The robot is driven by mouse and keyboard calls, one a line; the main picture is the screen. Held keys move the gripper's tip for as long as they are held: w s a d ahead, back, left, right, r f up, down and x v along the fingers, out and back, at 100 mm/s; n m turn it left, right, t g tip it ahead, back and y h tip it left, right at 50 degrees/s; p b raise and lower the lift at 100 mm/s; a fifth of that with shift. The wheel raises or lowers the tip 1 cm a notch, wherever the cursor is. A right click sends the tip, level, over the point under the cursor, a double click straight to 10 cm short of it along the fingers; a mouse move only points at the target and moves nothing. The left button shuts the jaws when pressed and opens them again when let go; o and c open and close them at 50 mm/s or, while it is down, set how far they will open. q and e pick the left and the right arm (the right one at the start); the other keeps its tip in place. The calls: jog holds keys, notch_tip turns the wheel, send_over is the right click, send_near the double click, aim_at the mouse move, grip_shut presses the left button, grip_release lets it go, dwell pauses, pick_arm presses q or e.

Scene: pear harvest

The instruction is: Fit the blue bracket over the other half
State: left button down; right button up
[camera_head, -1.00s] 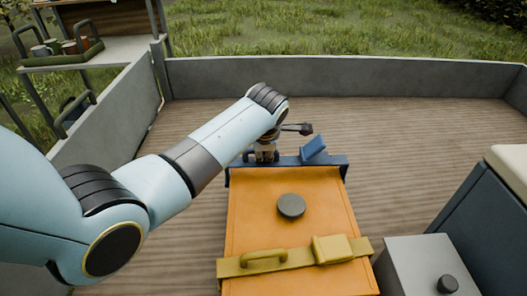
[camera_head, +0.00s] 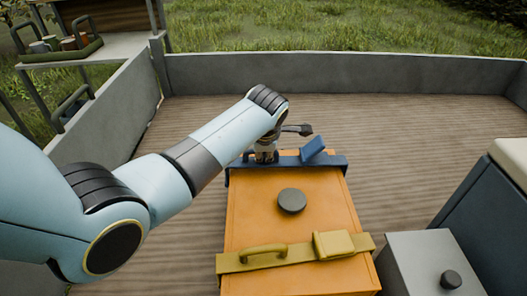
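A blue bracket (camera_head: 328,162) lies across the far edge of an orange box (camera_head: 265,215), with a tilted blue plate (camera_head: 312,148) standing up from it. A yellow bracket (camera_head: 235,264) with a handle and a raised block spans the near edge of the box. My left gripper (camera_head: 266,155) is at the left part of the blue bracket, pointing down beside the tilted plate. My own wrist hides much of it, so its fingers and any hold on the bracket cannot be made out. My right gripper is out of view.
A dark round knob (camera_head: 292,201) sits on the box top. A grey box (camera_head: 432,262) with a knob and a dark blue cabinet (camera_head: 490,215) stand at the right. Low grey walls (camera_head: 340,75) enclose the plank floor. A shelf (camera_head: 105,50) stands at the back left.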

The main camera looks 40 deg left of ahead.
pick_arm(q)
jog(key=shift+f+b, duration=0.75)
jog(key=shift+f, duration=0.35)
jog(key=c, duration=1.4)
grip_release()
jog(key=shift+f, duration=0.1)
